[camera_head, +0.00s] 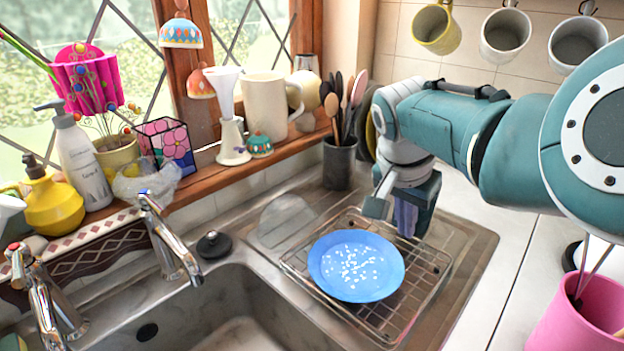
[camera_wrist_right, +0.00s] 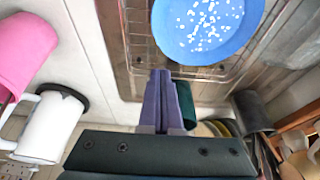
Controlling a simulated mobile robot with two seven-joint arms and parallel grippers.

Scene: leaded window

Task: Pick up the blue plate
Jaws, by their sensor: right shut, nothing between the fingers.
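The blue plate (camera_head: 356,266) with white speckles lies on the wire drying rack on the drainboard. It also shows at the top of the right wrist view (camera_wrist_right: 208,25). My right gripper (camera_head: 406,222) is just behind the plate at the rack's far right side, pointing down, and it holds nothing. In the right wrist view its purple-grey fingers (camera_wrist_right: 160,98) are together, with the plate just beyond their tips. I cannot tell whether the fingertips touch the rack. My left gripper is not in view.
The wire rack (camera_head: 425,272) sits right of the sink basin (camera_head: 245,315). A utensil pot (camera_head: 339,163) stands behind it. Two taps (camera_head: 165,245) are at left. A pink pot (camera_head: 570,318) is at front right. Mugs (camera_head: 437,29) hang above.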

